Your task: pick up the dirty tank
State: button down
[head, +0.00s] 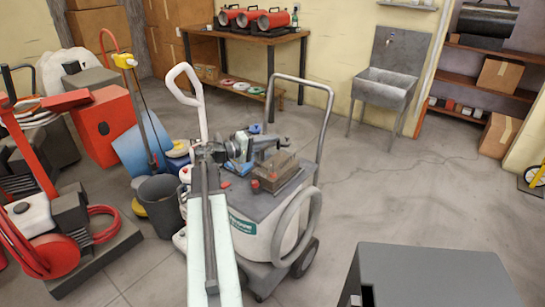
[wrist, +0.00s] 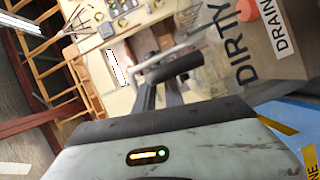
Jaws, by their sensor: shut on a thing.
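The dirty tank (head: 275,170) appears to be the brownish, see-through box with red caps on top of the grey and white floor machine (head: 250,225). In the wrist view its wall (wrist: 283,68) fills the upper right, with the words DIRTY and DRAIN and an orange-red cap. My gripper (head: 268,143) is at the tank's upper edge. In the wrist view my dark gripper (wrist: 172,68) is shut at a pale bar beside the tank. The exact grip is partly hidden. I cannot tell whether the tank is lifted clear of the machine.
The machine's tall grey handle (head: 328,110) rises just right of the tank. A dark bucket (head: 160,205) and red machines (head: 105,125) crowd the left. A grey box (head: 430,275) stands front right. A sink (head: 387,85) and workbench (head: 245,36) are behind.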

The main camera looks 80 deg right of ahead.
jog(key=shift+r, duration=0.1)
notch_tip(320, 180, up, 4)
jog(key=p, duration=0.3)
jog(key=shift+p, duration=0.4)
jog(key=shift+w+a+f, duration=0.15)
jog(key=shift+a+f, duration=0.15)
jog(key=w+a+r+p, duration=0.1)
jog(key=w+a, duration=0.3)
jog(key=a, duration=0.3)
jog(key=w+a+r, duration=0.1)
jog(key=w+a, duration=0.2)
jog(key=a, duration=0.3)
notch_tip(320, 180, up, 13)
jog(key=p, duration=1.4)
jog(key=shift+w+a, duration=0.15)
jog(key=shift+a, duration=0.05)
